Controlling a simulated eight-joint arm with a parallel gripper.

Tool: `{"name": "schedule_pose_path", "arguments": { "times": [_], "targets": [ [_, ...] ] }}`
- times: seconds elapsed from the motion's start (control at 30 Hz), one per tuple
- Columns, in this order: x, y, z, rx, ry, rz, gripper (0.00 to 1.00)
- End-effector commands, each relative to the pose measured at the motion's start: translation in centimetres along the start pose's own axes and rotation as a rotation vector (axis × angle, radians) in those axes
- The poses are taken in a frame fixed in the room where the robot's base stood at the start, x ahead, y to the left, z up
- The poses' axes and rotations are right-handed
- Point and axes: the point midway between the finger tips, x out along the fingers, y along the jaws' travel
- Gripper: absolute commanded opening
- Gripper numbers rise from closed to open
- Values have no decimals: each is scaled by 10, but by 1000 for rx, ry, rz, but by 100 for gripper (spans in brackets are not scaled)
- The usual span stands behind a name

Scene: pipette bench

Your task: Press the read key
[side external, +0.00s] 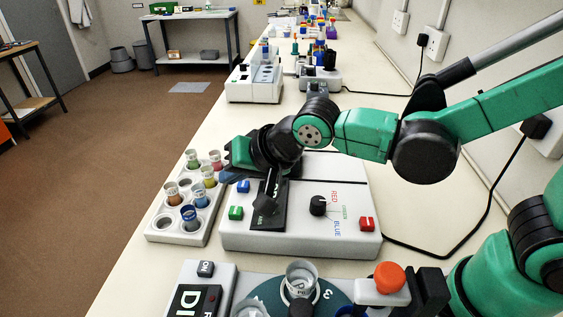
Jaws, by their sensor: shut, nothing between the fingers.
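A white colour-reading instrument (300,240) sits on the bench in the side external view. It has a blue key (243,186) and a green key (236,213) on its left, a red key (367,224) at its front right, and a black knob (318,205) beside the words RED, GREEN and BLUE. I cannot read which key is the read key. My gripper (265,201) is shut and empty, pointing down over the black panel (272,217) on the instrument's left half. It is right of the blue and green keys. Contact with the panel cannot be told.
A white rack (164,234) with several coloured vials stands close on the left. A machine with a teal disc (262,291) and an orange knob (390,277) stands in front. More instruments (254,84) stand farther back. A black cable (470,215) runs along the wall side.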

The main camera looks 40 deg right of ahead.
Motion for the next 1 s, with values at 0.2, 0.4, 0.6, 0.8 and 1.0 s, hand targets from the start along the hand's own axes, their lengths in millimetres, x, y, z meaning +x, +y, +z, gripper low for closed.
{"name": "schedule_pose_path", "arguments": {
  "times": [0.2, 0.4, 0.6, 0.8, 1.0],
  "targets": [
    [19, 14, 14, 0, 0, 0, 0],
    [28, 21, 21, 0, 0, 0, 0],
    [29, 22, 22, 0, 0, 0, 0],
    [29, 22, 22, 0, 0, 0, 0],
    [29, 22, 22, 0, 0, 0, 0]
  ]
}}
